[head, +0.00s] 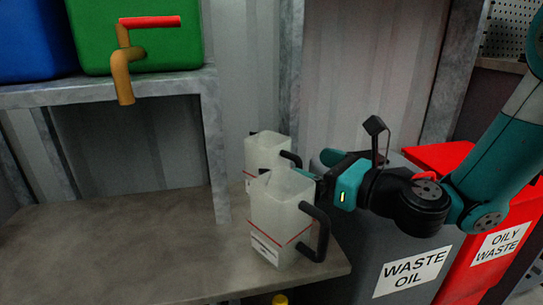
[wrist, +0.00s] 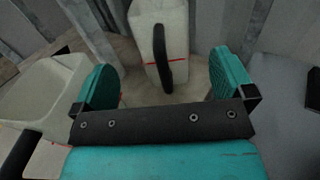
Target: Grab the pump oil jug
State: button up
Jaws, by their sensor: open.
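Two translucent white jugs with black handles and red lines stand upright on the table. The near jug (head: 280,222) is at the table's right end; the far jug (head: 266,152) is behind it. I cannot read which one is the pump oil jug. My gripper (wrist: 167,78) is open and empty. In the wrist view the far jug (wrist: 146,22) stands ahead, in line with the gap between the fingers, its handle toward me. The near jug (wrist: 40,90) is left of the left finger. In the head view the near jug partly hides the far one and my fingertips.
The grey table (head: 120,245) is bare to the left. A metal shelf (head: 95,95) above it holds a green container (head: 135,40) with a tap and a blue one (head: 35,40). A grey waste oil bin (head: 375,245) and red oily waste bin (head: 500,225) stand right.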

aim_at(296, 161)
jog(key=x, duration=0.6)
jog(key=shift+w+a+f+b, duration=0.1)
jog(key=shift+w+a+b, duration=0.15)
jog(key=shift+a+b, duration=0.1)
jog(key=c, duration=0.9)
jog(key=shift+o, duration=0.2)
